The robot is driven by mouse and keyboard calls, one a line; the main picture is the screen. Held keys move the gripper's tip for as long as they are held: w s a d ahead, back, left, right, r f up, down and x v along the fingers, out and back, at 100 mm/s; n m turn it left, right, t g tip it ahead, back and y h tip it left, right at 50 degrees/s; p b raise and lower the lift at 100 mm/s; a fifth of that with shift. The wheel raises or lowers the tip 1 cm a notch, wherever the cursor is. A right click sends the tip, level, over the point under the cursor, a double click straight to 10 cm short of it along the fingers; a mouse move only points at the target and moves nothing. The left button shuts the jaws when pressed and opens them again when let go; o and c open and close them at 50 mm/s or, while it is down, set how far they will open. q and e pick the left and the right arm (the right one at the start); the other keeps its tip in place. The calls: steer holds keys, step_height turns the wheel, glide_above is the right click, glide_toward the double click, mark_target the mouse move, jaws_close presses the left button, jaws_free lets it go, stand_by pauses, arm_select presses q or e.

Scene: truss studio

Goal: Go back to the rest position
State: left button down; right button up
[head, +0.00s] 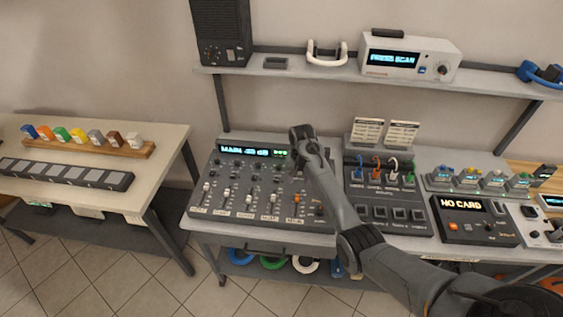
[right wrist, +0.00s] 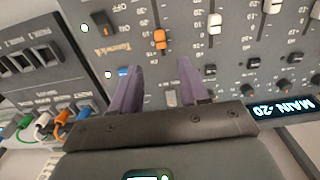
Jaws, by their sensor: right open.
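My right arm reaches in from the lower right of the head view. Its gripper (head: 302,140) is over the right part of the grey mixing console (head: 228,181), and the arm hides part of that console. In the right wrist view the two purple fingers (right wrist: 158,68) are apart with nothing between them, close over the console panel. An orange fader (right wrist: 160,40) lies just beyond the fingertips. The console display (right wrist: 274,107) is lit and shows MAIN -20. My left gripper is in neither view.
A patch panel (head: 383,208) with coloured plugs stands right of the console, and a NO CARD unit (head: 470,232) beyond it. A shelf (head: 290,68) runs above, carrying a scanner box (head: 405,56). A separate table (head: 155,170) stands left, across a gap.

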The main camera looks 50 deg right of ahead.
steer(key=s+a+f+n+t+h, duration=0.1)
steer(key=s+a+f+n, duration=0.25)
steer(key=s+a, duration=0.4)
steer(key=s+a+f+n+t+h, duration=0.1)
steer(key=s+a+f+n, duration=0.25)
steer(key=s+a, duration=0.4)
steer(key=s+a+r+n+t+y, duration=0.1)
steer(key=s+a+r+n, duration=0.2)
steer(key=s+a, duration=0.4)
steer(key=s+a+r+n+y, duration=0.1)
steer(key=s+a+r+n, duration=0.15)
steer(key=s+a, duration=0.5)
step_height(320, 180, up, 21)
steer(key=p, duration=2)
steer(key=shift+w+a+t, duration=0.25)
steer(key=shift+a+t, duration=0.05)
steer(key=shift+r, duration=0.1)
